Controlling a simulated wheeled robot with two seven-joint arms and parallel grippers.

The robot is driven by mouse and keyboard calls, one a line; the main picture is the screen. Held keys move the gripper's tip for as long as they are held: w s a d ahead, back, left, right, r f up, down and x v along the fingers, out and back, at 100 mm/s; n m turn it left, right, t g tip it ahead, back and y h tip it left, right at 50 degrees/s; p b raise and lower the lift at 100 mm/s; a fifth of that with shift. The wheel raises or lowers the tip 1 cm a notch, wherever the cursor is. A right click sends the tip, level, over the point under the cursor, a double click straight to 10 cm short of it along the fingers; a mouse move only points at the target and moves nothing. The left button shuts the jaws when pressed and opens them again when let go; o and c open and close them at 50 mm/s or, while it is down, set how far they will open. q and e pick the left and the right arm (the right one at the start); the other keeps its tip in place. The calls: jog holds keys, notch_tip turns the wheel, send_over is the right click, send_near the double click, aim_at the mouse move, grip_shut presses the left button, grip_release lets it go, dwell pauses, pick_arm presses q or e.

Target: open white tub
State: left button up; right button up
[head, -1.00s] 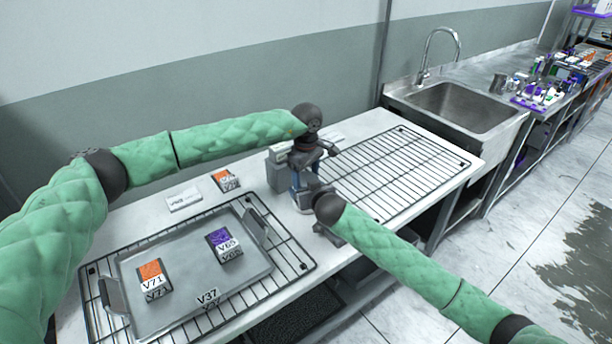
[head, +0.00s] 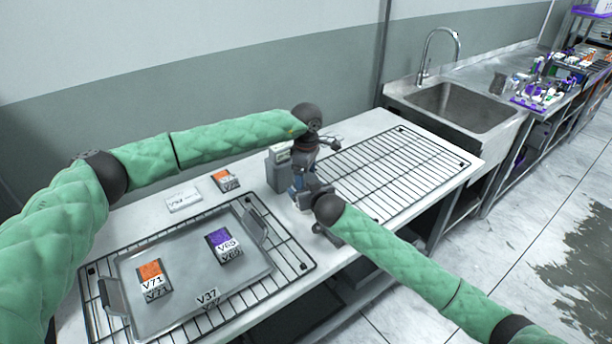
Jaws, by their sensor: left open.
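No tub shows plainly. A small pale item (head: 303,201) stands at the middle of the table, mostly hidden by my grippers, and I cannot tell whether it is the white tub. My right gripper (head: 303,188) reaches in from the lower right, close to the pale item and a bit of blue. Its fingers are hidden among the dark parts, so its grip cannot be seen.
A grey box (head: 277,172) stands left of my grippers. A metal tray (head: 190,278) with orange and purple labelled blocks rests on the left wire rack (head: 292,258). The right wire rack (head: 400,165) is empty. A sink (head: 462,105) lies beyond.

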jog(key=shift+w+d+r, duration=0.1)
jog(key=shift+w+d, duration=0.05)
pick_arm(q)
jog(key=shift+a+r, duration=0.1)
jog(key=shift+r, duration=0.35)
notch_tip(320, 180, up, 4)
jog(key=shift+f, duration=0.2)
jog(key=shift+c, duration=0.2)
jog(key=shift+r, duration=0.2)
jog(key=shift+c, duration=1.2)
jog(key=shift+d+r+m, duration=0.2)
jog(key=shift+r+m, duration=0.8)
jog(key=shift+r, duration=0.55)
jog(key=shift+f, duration=3.95)
jog(key=c, duration=0.8)
jog(key=o, duration=1.1)
